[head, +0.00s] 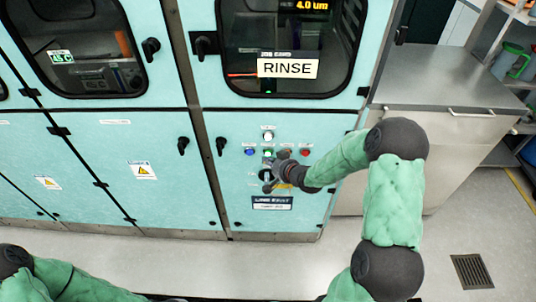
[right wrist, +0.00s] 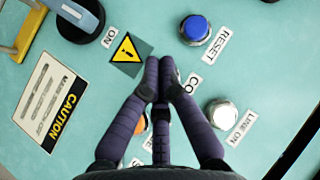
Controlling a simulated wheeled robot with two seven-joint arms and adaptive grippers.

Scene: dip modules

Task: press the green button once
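My right gripper (head: 278,164) is in front of the panel, just below and right of the green button. In the right wrist view its two dark fingers (right wrist: 160,67) are together at the tips, with nothing seen between them. The green button is not visible there, apparently hidden behind the fingers. Whether the fingertips touch the panel cannot be told. My left gripper is out of view.
A white button (right wrist: 221,113) labelled LINE ON and the blue RESET button (right wrist: 195,29) are close to the fingers. An orange button (right wrist: 142,125) is partly covered.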

